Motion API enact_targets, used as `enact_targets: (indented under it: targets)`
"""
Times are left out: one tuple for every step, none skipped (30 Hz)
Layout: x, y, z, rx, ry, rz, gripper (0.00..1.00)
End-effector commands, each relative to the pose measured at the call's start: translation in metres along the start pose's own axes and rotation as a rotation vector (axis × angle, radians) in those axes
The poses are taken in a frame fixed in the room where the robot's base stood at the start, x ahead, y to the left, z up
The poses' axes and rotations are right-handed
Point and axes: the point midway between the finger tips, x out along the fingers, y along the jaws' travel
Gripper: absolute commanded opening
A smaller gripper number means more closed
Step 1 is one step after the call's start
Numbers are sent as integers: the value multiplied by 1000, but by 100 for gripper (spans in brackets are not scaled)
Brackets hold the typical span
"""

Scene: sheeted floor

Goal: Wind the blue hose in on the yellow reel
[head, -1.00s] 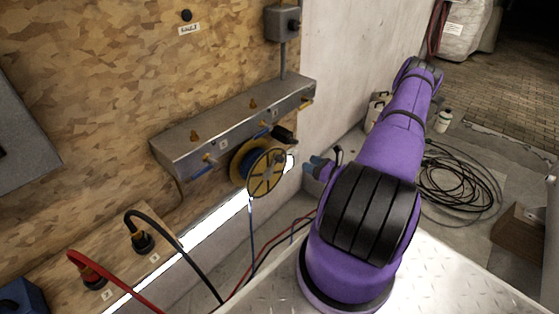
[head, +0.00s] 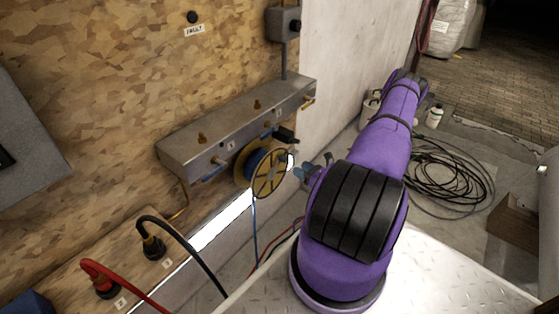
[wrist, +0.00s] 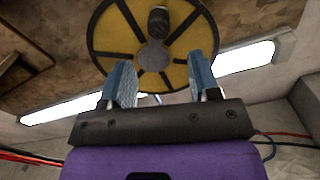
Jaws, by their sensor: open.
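The yellow reel (head: 270,172) is mounted under the steel manifold on the wooden wall, with blue hose (head: 251,156) wound behind its spoked face. A blue hose end (head: 256,235) hangs from it toward the floor. In the wrist view the reel's face (wrist: 112,35) fills the upper middle, with a dark crank knob (wrist: 158,21) near its top. My gripper (wrist: 162,84) is open, its two blue fingers apart in front of the reel's lower part, with nothing seen between them but the reel behind. In the head view my gripper (head: 303,174) is just right of the reel, partly hidden by my arm.
The steel manifold (head: 235,125) with brass valves is above the reel. Red (head: 95,275) and black (head: 150,232) cables plug in at lower left. A coiled black hose (head: 450,175) and a cardboard box (head: 515,222) lie on the floor at right.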

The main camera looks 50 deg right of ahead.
Motion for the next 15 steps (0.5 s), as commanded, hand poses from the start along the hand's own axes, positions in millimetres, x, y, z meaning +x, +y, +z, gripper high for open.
enact_targets:
  targets:
    - [7,1,0,0,0,3,56]
    - [12,1,0,0,0,4,56]
    - [19,2,0,0,0,5,56]
    - [24,1,0,0,-1,4,56]
    - [29,1,0,-1,-1,4,56]
    - [37,1,0,-2,-1,5,56]
    - [42,2,0,-1,-1,5,56]
    - [48,2,0,-1,-1,4,56]
    - [55,1,0,-1,-1,4,56]
    - [60,1,0,-2,0,4,56]
    - [65,1,0,-2,0,4,56]
    - [71,1,0,-1,-1,4,56]
    - [75,1,0,0,-1,3,56]
    - [79,1,0,0,-1,3,56]
    - [83,1,0,-1,-1,4,56]
